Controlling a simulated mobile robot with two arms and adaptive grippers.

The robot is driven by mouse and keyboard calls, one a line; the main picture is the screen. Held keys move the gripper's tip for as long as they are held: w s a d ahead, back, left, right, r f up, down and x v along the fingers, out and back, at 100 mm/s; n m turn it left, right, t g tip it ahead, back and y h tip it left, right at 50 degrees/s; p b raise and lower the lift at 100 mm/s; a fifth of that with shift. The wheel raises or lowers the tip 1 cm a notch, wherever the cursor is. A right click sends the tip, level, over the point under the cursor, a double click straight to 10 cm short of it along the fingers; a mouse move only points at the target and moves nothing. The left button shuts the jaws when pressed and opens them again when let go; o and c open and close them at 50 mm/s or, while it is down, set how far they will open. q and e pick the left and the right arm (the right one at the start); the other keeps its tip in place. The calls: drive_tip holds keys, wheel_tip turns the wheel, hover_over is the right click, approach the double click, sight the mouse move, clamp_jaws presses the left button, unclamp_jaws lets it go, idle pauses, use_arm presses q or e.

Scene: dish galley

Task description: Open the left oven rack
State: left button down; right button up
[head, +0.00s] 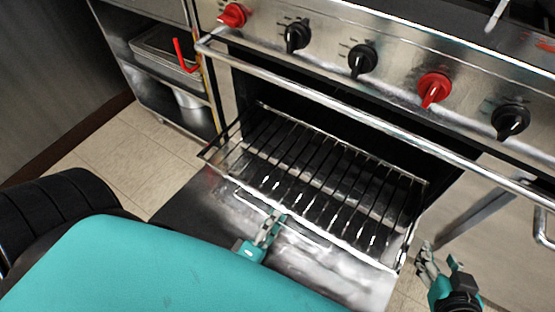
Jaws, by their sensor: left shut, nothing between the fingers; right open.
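The oven rack (330,185) is a dark wire grid in the open oven, reaching out of the opening over a lowered metal door panel (335,270). A thin wire loop shows along its front edge, towards the left. My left gripper (272,224) is shut and empty at this front edge, over the loop; whether it touches the wire cannot be told. My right gripper (434,260) is open and empty, to the right of the rack's front right corner. The back of the oven is dark.
A long metal rail (370,118) crosses in front of the oven, below red and black knobs (362,60). An open shelf unit (165,75) with trays and a pot stands at left. Tiled floor (130,155) is bare at left.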

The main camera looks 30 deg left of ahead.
use_arm(q)
drive_tip(key=c, duration=2.1)
unclamp_jaws()
drive_tip(key=o, duration=0.7)
drive_tip(key=s, duration=0.4)
drive_tip(key=s+f, duration=0.1)
drive_tip(key=s, duration=0.3)
drive_tip(key=s+f, duration=0.1)
drive_tip(key=s, duration=0.2)
drive_tip(key=shift+s+a+f, duration=0.2)
drive_tip(key=shift+s, duration=0.2)
